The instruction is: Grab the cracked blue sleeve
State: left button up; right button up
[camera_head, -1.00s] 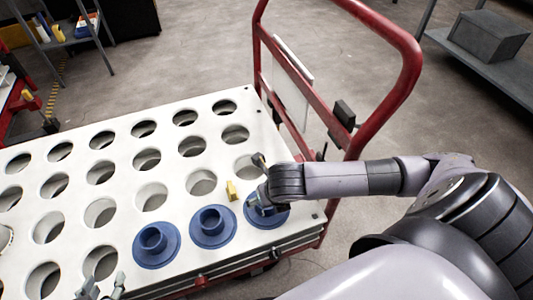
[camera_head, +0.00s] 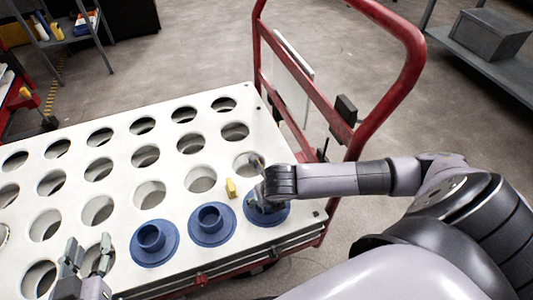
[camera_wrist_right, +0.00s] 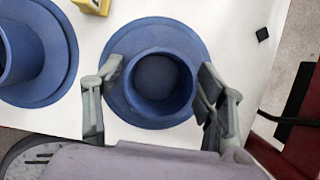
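Three blue flanged sleeves sit in a row along the white board's near edge: a left one (camera_head: 154,243), a middle one (camera_head: 212,225) and a right one (camera_head: 275,214). I cannot make out a crack on any of them. My right gripper (camera_head: 260,198) is over the right sleeve and partly hides it. In the right wrist view, the right gripper (camera_wrist_right: 160,82) has its fingers apart on either side of that sleeve's round collar (camera_wrist_right: 160,118); I cannot tell whether they touch it. My left gripper (camera_head: 87,256) is open and empty at the lower left.
The white board (camera_head: 120,170) on the cart has rows of empty round holes. A small yellow block (camera_head: 231,188) stands between the middle and right sleeves. The red cart handle (camera_head: 385,110) rises behind my right arm. Grey shelving (camera_head: 490,75) stands at upper right.

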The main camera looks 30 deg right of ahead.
jog(key=c, duration=1.1)
jog(key=shift+o, duration=0.2)
jog(key=shift+r, duration=0.1)
